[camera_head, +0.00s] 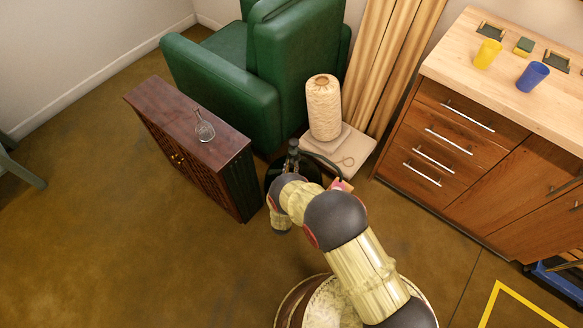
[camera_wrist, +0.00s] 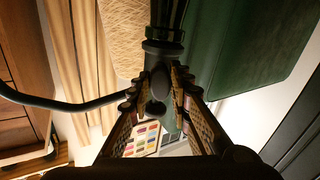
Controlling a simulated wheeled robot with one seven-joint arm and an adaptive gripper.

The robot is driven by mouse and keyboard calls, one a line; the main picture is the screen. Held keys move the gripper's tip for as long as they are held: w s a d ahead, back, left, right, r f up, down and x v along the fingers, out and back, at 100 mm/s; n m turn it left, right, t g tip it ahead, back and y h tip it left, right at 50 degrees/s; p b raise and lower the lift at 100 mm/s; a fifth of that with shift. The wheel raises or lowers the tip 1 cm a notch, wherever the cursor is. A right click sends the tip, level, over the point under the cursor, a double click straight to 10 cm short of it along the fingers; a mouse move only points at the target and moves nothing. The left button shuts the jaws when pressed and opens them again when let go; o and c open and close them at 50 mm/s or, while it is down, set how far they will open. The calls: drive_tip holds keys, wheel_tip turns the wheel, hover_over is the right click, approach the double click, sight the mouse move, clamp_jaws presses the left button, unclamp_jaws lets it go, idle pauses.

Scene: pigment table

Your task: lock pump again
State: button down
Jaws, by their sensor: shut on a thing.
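The pump shows as a dark upright part with a collar (camera_wrist: 165,48) in the wrist view, with a rounded black end between my fingers. A black hose (camera_wrist: 70,104) curves off to the left from it. My gripper (camera_wrist: 158,86) is shut on this black pump part, one finger on each side. In the head view my gripper (camera_head: 291,166) is at the dark top of the pump (camera_head: 293,146), between the dark cabinet and the pale low stand. My arm hides much of the pump's lower part. I cannot tell the state of its lock.
A dark wooden cabinet (camera_head: 160,122) with a glass flask (camera_head: 204,130) stands to the left. A green armchair (camera_head: 235,85) is behind. A cream spool (camera_head: 323,105) stands on the pale stand (camera_head: 363,146). A drawer unit (camera_head: 440,143) is at right. Open floor lies at front left.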

drive_tip(key=n, duration=1.2)
drive_tip(key=shift+n, duration=0.3)
drive_tip(key=shift+r+n, duration=0.1)
drive_tip(key=shift+n, duration=1.5)
drive_tip(key=shift+s, duration=0.1)
drive_tip(key=c, duration=1.6)
unclamp_jaws()
drive_tip(key=shift+c, duration=0.2)
drive_tip(key=shift+d, duration=0.1)
drive_tip(key=s+a, duration=0.1)
drive_tip(key=s, duration=1)
drive_tip(key=shift+s+a, duration=0.35)
drive_tip(key=shift+s, duration=0.05)
